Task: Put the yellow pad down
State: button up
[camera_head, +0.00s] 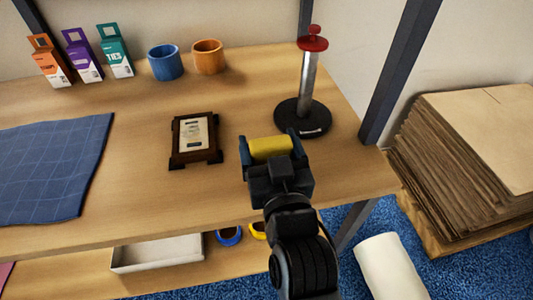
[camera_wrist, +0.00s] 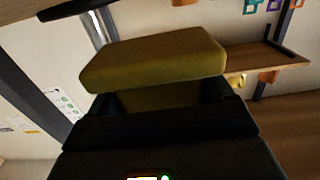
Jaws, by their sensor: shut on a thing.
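The yellow pad (camera_head: 271,148) is between the fingers of my gripper (camera_head: 270,150), near the right end of the wooden table. In the wrist view the yellow pad (camera_wrist: 152,62) fills the space ahead of the dark fingers, and my gripper (camera_wrist: 160,98) is shut on it. The pad appears held above the table top (camera_head: 225,185). I cannot tell the exact gap beneath it. Its ends are partly hidden by the fingers.
A black stand with a red knob (camera_head: 312,43) is just behind my gripper. A framed plaque (camera_head: 194,139) lies left. A blue cloth (camera_head: 50,170), colored cartons (camera_head: 83,57), a blue cup (camera_head: 165,62) and an orange cup (camera_head: 208,56) are farther. Stacked cardboard (camera_head: 470,140) is right.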

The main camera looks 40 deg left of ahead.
aim_at(266, 160)
jog(key=shift+a+f, duration=0.3)
jog(key=shift+f, duration=1.7)
jog(key=shift+f, duration=0.1)
jog(key=o, duration=0.8)
jog(key=shift+f, duration=0.1)
jog(key=b+v, duration=0.1)
jog(key=v, duration=0.3)
jog(key=b+v, duration=0.1)
jog(key=v, duration=0.2)
jog(key=shift+s+d+r, duration=0.2)
jog(key=shift+s+d, duration=0.05)
jog(key=shift+s, duration=0.05)
